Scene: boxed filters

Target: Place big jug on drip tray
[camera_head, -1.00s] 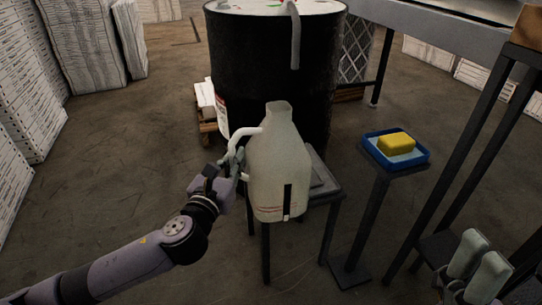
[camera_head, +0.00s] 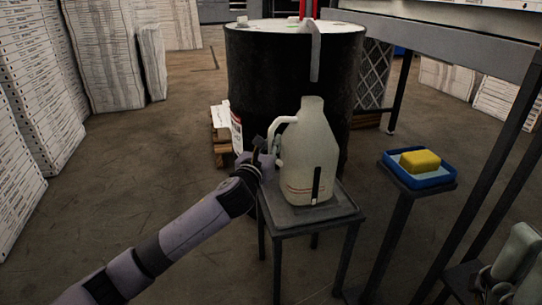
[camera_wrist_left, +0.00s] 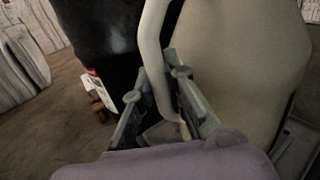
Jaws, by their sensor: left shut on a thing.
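The big jug (camera_head: 309,155) is a pale, off-white container with a side handle and a dark vertical strip. It is upright over the dark drip tray (camera_head: 345,204) on a small black stand. I cannot tell whether its base touches the tray. My left gripper (camera_head: 271,158) is shut on the jug's handle, from the left side. In the left wrist view the fingers (camera_wrist_left: 172,95) are on both sides of the handle (camera_wrist_left: 152,62), with the jug body (camera_wrist_left: 235,65) beside it. My right gripper (camera_head: 529,243) is partly cut off at the lower right, empty, its fingers apart.
A large black drum (camera_head: 290,75) stands right behind the jug. A blue tray (camera_head: 445,180) with a yellow sponge (camera_head: 420,161) sits on a stand to the right. Dark rack posts (camera_head: 490,170) rise at the right. Stacked white boxes (camera_head: 35,90) are at the left; the floor between is clear.

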